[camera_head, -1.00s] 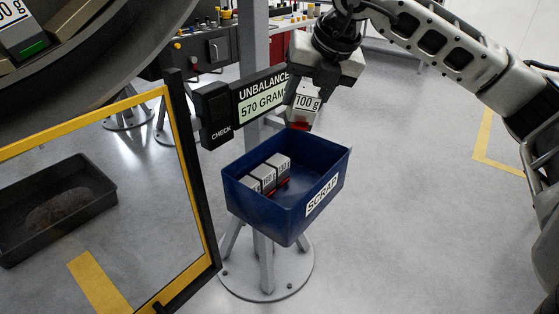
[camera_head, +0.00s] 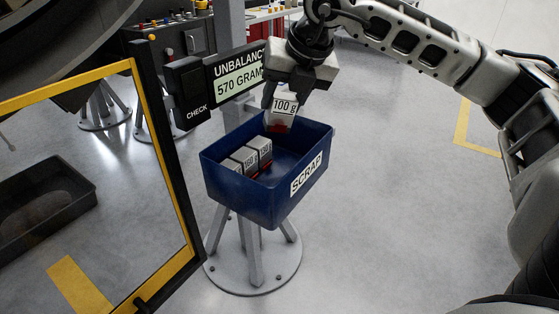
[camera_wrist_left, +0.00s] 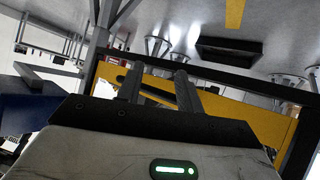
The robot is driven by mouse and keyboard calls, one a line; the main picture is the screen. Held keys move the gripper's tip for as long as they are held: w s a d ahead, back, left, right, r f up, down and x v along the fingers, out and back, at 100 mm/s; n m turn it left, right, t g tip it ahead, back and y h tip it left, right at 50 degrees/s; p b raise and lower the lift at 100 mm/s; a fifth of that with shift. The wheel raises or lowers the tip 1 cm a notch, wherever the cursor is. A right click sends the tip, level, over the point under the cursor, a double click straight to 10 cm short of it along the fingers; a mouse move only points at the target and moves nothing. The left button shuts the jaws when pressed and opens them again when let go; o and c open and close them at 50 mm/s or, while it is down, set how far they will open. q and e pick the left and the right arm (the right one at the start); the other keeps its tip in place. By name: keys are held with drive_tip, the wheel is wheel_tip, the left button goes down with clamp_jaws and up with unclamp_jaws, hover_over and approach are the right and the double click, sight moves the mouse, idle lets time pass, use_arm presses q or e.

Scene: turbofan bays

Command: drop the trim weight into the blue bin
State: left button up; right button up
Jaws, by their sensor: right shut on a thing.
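The trim weight (camera_head: 284,107), a pale block marked "100 g" with a red lower part, is held in my right gripper (camera_head: 285,92). It hangs upright over the back part of the blue bin (camera_head: 240,197), its red part just inside the back rim as I see it. The bin is labelled "SCRAP" and holds several grey weights (camera_head: 251,157) along its left side. My left gripper (camera_wrist_left: 158,90) shows only in the left wrist view, its two fingers apart with nothing between them.
An unbalance display (camera_head: 238,80) reading 570 grams stands behind the bin. A yellow-and-black framed clear panel (camera_head: 162,160) is close on the left, with a dark tray (camera_head: 45,205) behind it. The floor right of the bin is clear.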

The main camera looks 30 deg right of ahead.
drive_tip(key=o, duration=1.1)
drive_tip(key=v, duration=1.6)
drive_tip(key=shift+w, duration=0.1)
